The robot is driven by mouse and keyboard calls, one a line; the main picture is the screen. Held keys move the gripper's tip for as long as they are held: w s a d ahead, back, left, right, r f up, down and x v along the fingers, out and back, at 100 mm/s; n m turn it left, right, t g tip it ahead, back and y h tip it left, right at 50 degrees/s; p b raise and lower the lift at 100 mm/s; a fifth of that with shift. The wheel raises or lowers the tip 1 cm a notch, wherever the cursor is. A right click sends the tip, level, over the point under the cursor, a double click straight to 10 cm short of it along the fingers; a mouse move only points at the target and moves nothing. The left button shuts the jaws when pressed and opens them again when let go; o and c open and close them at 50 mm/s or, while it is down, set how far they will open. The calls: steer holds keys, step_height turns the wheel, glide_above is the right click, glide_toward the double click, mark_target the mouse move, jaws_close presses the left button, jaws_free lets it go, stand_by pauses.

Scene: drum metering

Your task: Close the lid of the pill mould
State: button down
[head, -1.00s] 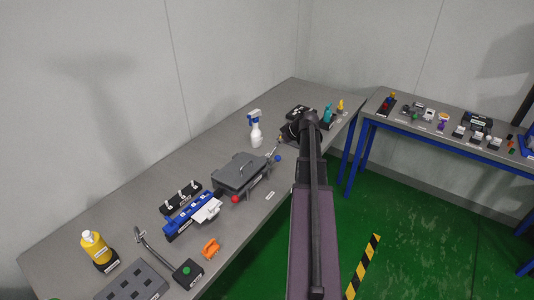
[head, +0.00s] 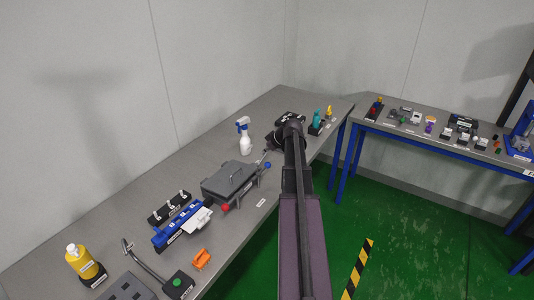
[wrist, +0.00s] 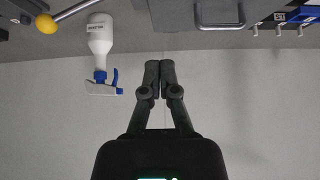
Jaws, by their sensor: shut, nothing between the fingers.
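My gripper (wrist: 158,66) is shut and empty in the wrist view, in front of the bare wall. No label reads clearly enough to confirm the pill mould. One candidate is a grey box (head: 230,182) with a handle on its flat top, which looks closed; that handle shows at the top of the wrist view (wrist: 219,25). The other is a long blue fixture (head: 176,228) with a white plate (head: 197,219) sticking out at its front. My gripper touches neither. In the head view my arm hides its fingertips.
A white spray bottle (head: 244,137) stands behind the grey box. Red (head: 225,208) and blue (head: 267,165) knobs sit beside the box. A yellow bottle (head: 80,260), an orange piece (head: 201,259) and a black rack (head: 169,207) share the bench. A second table (head: 440,130) stands right.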

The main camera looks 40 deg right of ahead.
steer(key=b, duration=0.6)
glide_above(256, 170)
step_height(256, 170, down, 6)
steer(key=shift+w+f, duration=0.1)
steer(key=shift+f, duration=0.05)
steer(key=shift+s+f+b, duration=0.15)
steer(key=shift+f+b, duration=0.6)
steer(key=shift+f, duration=0.1)
steer(key=shift+s+f+b, duration=0.15)
steer(key=shift+f+b, duration=0.6)
steer(key=shift+f, duration=0.1)
steer(key=shift+f, duration=0.1)
steer(key=shift+s+d+f+b, duration=0.1)
steer(key=shift+s+f+b, duration=0.1)
steer(key=shift+f+b, duration=0.8)
steer(key=shift+r, duration=0.15)
steer(key=w+r+p+v, duration=0.1)
steer(key=p+v, duration=1)
steer(key=v, duration=0.2)
steer(key=shift+a, duration=0.2)
steer(key=shift+w, duration=0.1)
